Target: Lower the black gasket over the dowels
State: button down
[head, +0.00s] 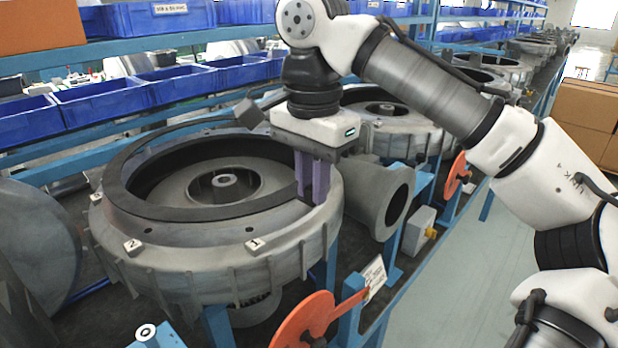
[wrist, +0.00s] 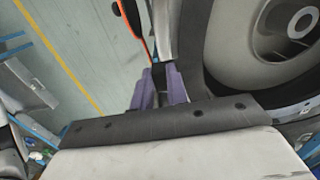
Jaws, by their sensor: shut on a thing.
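The black gasket (head: 200,213) is a wide dark ring over the round opening of the grey blower housing (head: 205,265). It lies roughly level, close to the housing's top flange; I cannot tell whether it touches. My gripper (head: 313,197) points down with purple fingers, shut on the gasket's right side. In the wrist view the fingers (wrist: 160,92) sit beside a dark curved strip of the gasket (wrist: 190,42). Small dark spots show on the near flange, by white tags numbered 1 (head: 256,244) and 2 (head: 132,247). I cannot make out the dowels.
A grey outlet pipe (head: 380,195) sticks out right of the housing. Blue bins (head: 105,100) line the racks behind. Cardboard boxes (head: 585,105) are at far right. The aisle floor (head: 455,262) is clear.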

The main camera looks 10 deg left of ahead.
jog(key=shift+s+a, duration=0.1)
jog(key=shift+s, duration=0.15)
dwell(0.8)
jog(key=shift+p, duration=0.5)
jog(key=shift+f+b, duration=0.3)
jog(key=shift+f, duration=1.15)
dwell(2.7)
jog(key=c, duration=1.3)
grip_release()
notch_tip(320, 180, up, 12)
jog(key=shift+r+p, duration=0.1)
jog(key=shift+p, duration=0.75)
